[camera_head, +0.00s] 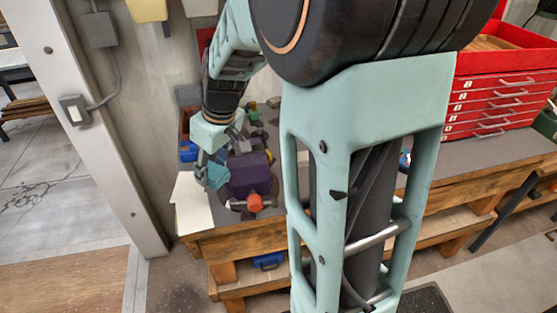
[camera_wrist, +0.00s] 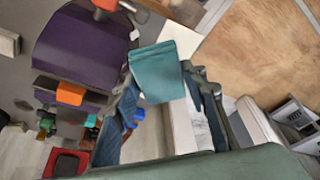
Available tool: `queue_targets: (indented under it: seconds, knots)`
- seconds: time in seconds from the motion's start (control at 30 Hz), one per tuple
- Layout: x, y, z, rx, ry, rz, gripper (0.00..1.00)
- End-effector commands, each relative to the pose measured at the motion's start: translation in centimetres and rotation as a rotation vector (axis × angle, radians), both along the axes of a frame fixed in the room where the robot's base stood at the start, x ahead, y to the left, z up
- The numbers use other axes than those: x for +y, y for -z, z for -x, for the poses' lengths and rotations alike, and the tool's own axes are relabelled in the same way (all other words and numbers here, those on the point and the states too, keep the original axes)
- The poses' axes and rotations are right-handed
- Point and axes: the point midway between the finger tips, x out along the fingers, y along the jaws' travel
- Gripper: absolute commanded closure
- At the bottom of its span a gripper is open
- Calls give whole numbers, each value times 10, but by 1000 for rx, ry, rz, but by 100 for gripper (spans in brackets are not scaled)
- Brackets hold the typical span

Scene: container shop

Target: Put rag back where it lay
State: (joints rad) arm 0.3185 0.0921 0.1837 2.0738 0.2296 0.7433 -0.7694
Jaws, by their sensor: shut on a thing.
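The teal rag (camera_wrist: 158,72) is a small folded-looking cloth held between the fingertips of my gripper (camera_wrist: 164,80) in the wrist view. In the head view the rag (camera_head: 217,176) hangs at the end of my gripper (camera_head: 211,170), above the left end of the workbench (camera_head: 240,223). My gripper is shut on it, just left of a purple machine (camera_head: 250,173) with an orange-red knob. I cannot tell whether the rag touches the bench or the machine.
The purple machine (camera_wrist: 80,45) is close beside my gripper. A white sheet or board (camera_head: 193,205) lies at the bench's left corner. Blue and orange bins (camera_head: 187,152) and small parts are behind. A red drawer cabinet (camera_head: 497,95) stands right. A pale post (camera_head: 95,120) stands left.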

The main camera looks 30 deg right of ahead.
Motion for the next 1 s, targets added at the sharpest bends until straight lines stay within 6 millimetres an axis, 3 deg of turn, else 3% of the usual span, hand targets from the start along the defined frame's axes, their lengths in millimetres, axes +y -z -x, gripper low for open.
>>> queue_targets:
  seconds: [0.5,0.73,1.0]
  knots:
    - [15,50,-18,2,380,1,83]
    - [18,63,-23,1,485,0,83]
    - [17,62,-22,0,482,-1,83]
